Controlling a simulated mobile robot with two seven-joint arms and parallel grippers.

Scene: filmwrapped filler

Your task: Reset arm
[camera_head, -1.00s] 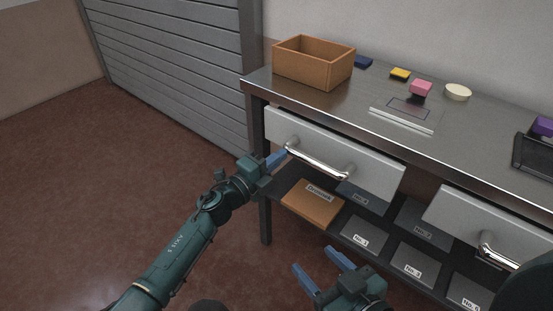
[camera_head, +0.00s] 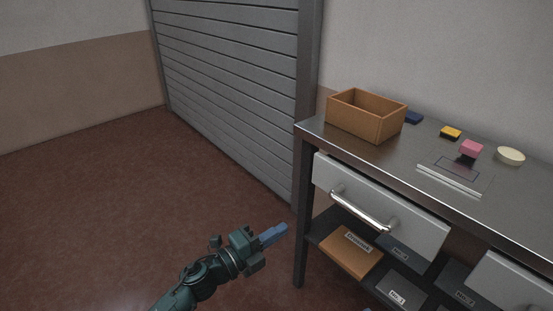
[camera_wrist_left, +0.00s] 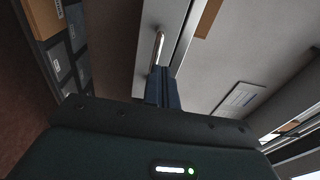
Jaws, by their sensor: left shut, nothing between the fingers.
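My left gripper (camera_head: 274,234) is shut and empty. In the head view it is over the floor, left of the table and apart from it. In the left wrist view its blue fingers (camera_wrist_left: 162,88) are together, with the drawer handle (camera_wrist_left: 157,50) showing beyond their tips. In the head view that handle (camera_head: 362,211) is on the front of the white drawer (camera_head: 400,211), which is under the tabletop. My right gripper is out of the head view.
The metal table (camera_head: 310,131) carries a wooden box (camera_head: 368,129), a blue block (camera_head: 413,117), a yellow block (camera_head: 451,133), a pink item (camera_head: 471,148) and a cream disc (camera_head: 510,156). A lower shelf holds labelled bins (camera_head: 347,252). A grey shutter (camera_head: 230,90) stands behind. Floor at left is clear.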

